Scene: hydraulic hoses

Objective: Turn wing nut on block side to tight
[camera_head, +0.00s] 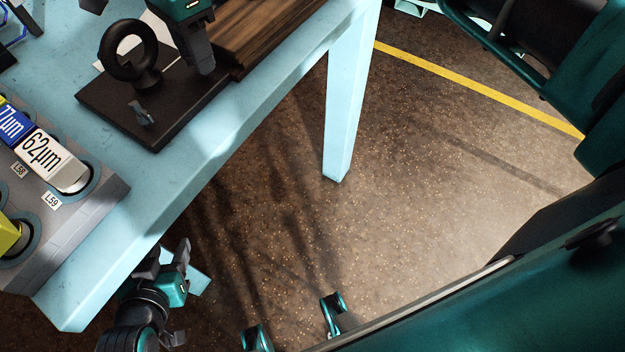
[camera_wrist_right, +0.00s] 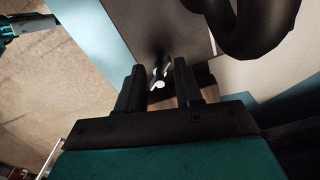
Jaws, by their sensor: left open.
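The wing nut (camera_head: 142,114) is a small grey winged part at the front edge of a dark block (camera_head: 160,120) on the table. In the right wrist view the wing nut (camera_wrist_right: 158,78) shows pale between and beyond the fingers. My right gripper (camera_wrist_right: 158,85) is open, its fingers apart, with nothing visibly gripped. In the head view my right gripper (camera_head: 204,60) is above and to the right of the wing nut, near the block's back. My left gripper (camera_head: 168,262) is open and empty, low beside the table's front edge, apart from the block.
A black ring fitting (camera_head: 133,55) stands on the block near the wing nut. A dark wooden board (camera_head: 265,30) lies right of the block. A grey rack (camera_head: 95,215) with labelled filters stands at left. The light blue table (camera_head: 215,130) has a bare front strip.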

